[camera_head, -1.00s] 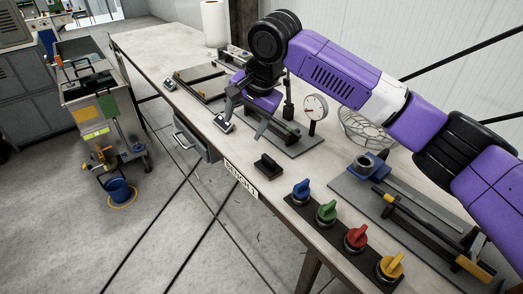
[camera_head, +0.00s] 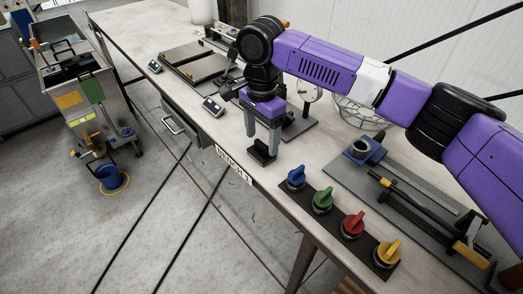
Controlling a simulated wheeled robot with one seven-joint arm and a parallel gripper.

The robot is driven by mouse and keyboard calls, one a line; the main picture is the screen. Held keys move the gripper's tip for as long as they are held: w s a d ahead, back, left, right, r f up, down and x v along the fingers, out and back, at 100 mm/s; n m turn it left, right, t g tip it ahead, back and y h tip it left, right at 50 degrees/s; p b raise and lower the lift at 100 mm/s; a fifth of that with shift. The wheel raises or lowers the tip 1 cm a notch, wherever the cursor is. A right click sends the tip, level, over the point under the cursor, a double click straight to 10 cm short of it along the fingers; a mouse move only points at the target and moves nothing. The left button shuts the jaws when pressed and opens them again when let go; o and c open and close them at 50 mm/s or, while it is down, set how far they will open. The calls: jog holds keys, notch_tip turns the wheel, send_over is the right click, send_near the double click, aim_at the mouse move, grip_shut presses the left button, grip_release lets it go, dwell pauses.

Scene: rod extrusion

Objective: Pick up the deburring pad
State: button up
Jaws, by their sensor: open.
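The deburring pad, which I take to be the small black block (camera_head: 260,154), lies on the bench top near its front edge, just above the bench label. My gripper (camera_head: 262,144) points down over it with its two grey fingers apart. One finger is at the left of the block and the other at its right. The right finger hides part of the block. I cannot tell whether either finger touches it.
A black strip with blue, green, red and yellow knobs (camera_head: 323,199) lies to the right along the front edge. A dial gauge stand (camera_head: 301,125) is behind my gripper. A small device with a display (camera_head: 213,107) is to the left. A wire basket (camera_head: 358,113) stands behind.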

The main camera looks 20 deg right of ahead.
aim_at(262, 143)
jog(key=shift+f, duration=1.45)
jog(key=shift+c, duration=0.4)
jog(key=c, duration=1)
jog(key=shift+o, duration=0.2)
jog(key=shift+r, duration=0.1)
notch_tip(262, 143, up, 20)
